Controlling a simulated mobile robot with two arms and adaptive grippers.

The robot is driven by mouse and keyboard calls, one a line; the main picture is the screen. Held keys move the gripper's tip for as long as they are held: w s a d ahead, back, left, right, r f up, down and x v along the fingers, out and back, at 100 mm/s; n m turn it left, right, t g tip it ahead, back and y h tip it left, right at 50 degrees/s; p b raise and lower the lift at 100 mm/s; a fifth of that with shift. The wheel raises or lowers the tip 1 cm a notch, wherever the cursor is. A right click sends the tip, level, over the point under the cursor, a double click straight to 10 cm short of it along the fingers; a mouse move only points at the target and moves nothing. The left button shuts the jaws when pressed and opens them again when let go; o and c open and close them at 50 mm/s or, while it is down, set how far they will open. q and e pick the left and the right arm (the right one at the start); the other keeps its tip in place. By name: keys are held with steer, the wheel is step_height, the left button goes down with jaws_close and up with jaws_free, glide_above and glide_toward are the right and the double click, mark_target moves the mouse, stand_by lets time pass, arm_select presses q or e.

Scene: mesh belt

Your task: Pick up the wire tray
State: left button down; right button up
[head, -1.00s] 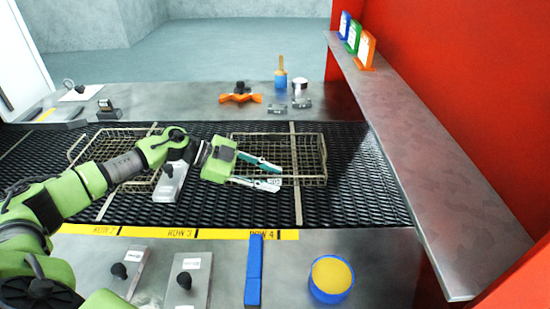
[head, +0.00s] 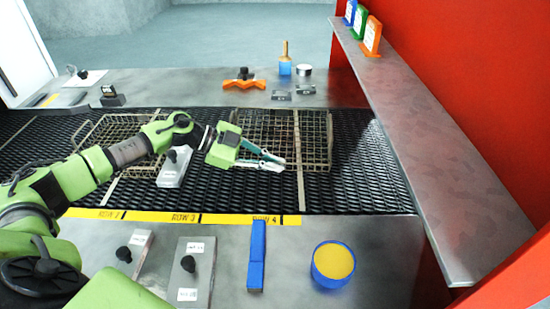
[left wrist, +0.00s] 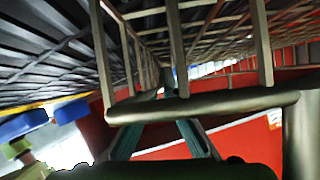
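The wire tray (head: 328,140) is an open basket of thin tan wire standing on the dark mesh belt. My left gripper (head: 280,163) reaches over its left front part, and its two teal fingers run together toward their tips. In the left wrist view the thick rim bar (left wrist: 205,104) and upright wires of the tray cross close in front of the fingers, which narrow together behind the bar. The fingers look shut on the tray's wire, though the contact itself is hidden. My right gripper is not in view.
A second wire tray (head: 80,137) is on the belt at left, partly behind my arm. A grey block with a black knob (head: 174,168) stands between the trays. The front ledge holds a blue bar (head: 256,262) and a blue-yellow tub (head: 334,265). A metal shelf (head: 420,150) and red wall bound the right.

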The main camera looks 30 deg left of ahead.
arm_select(q)
steer(key=shift+w+r, duration=0.1)
steer(key=shift+r, duration=0.3)
steer(key=shift+s+r+b, duration=0.2)
steer(key=shift+r+b, duration=0.15)
steer(key=shift+r, duration=0.9)
steer(key=s+d+r+b, duration=0.2)
steer(key=s+d+r, duration=0.4)
steer(key=s+r, duration=0.3)
steer(key=s, duration=0.3)
steer(key=shift+s+r, duration=0.25)
